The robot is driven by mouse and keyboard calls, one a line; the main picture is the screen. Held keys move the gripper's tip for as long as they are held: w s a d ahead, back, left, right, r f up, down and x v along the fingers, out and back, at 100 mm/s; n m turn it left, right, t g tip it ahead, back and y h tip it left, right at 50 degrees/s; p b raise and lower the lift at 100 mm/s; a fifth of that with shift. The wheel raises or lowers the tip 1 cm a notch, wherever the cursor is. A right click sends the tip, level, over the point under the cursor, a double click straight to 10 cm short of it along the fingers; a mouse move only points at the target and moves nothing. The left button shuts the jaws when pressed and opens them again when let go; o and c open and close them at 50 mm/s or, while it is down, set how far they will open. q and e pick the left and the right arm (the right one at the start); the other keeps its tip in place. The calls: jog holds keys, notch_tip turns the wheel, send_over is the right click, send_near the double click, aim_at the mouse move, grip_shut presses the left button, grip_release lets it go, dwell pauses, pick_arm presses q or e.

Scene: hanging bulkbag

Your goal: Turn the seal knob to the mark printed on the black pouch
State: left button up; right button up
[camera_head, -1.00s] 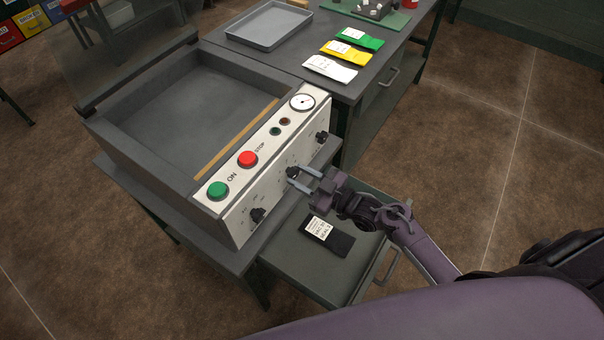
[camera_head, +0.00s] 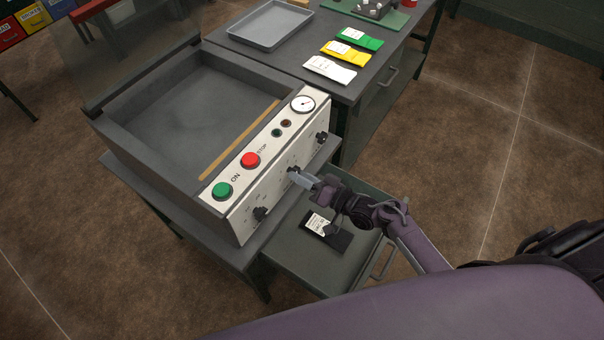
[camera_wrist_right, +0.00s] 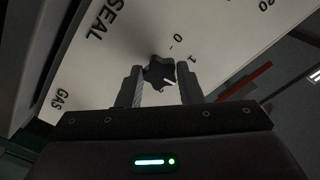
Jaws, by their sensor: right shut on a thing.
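The middle black knob (camera_head: 293,173) is on the white front panel (camera_head: 240,216) of the machine. In the right wrist view the knob (camera_wrist_right: 160,73) sits between my right fingertips, with "SEAL", "0" and "1" printed around it. My right gripper (camera_head: 298,177) is shut on this knob; the wrist view also shows the gripper (camera_wrist_right: 160,82). The knob's pointer direction is hard to tell. The black pouch (camera_head: 341,239) lies in the open drawer below, its white label (camera_head: 319,224) partly darkened and too small to read. My left gripper is out of view.
Two more black knobs (camera_head: 260,213) (camera_head: 321,137) flank the held one. A green button (camera_head: 222,191), a red button (camera_head: 250,160) and a gauge (camera_head: 303,104) top the panel. The drawer (camera_head: 365,262) juts out beneath my right arm. White, yellow and green pouches lie behind.

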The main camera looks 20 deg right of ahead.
jog(key=m+p, duration=0.3)
jog(key=m, duration=0.8)
jog(key=shift+m, duration=0.3)
jog(key=shift+p, duration=0.3)
jog(key=o, duration=1)
jog(key=v, duration=0.7)
jog(key=shift+s+d+b, duration=0.25)
jog(key=shift+s+b, duration=0.05)
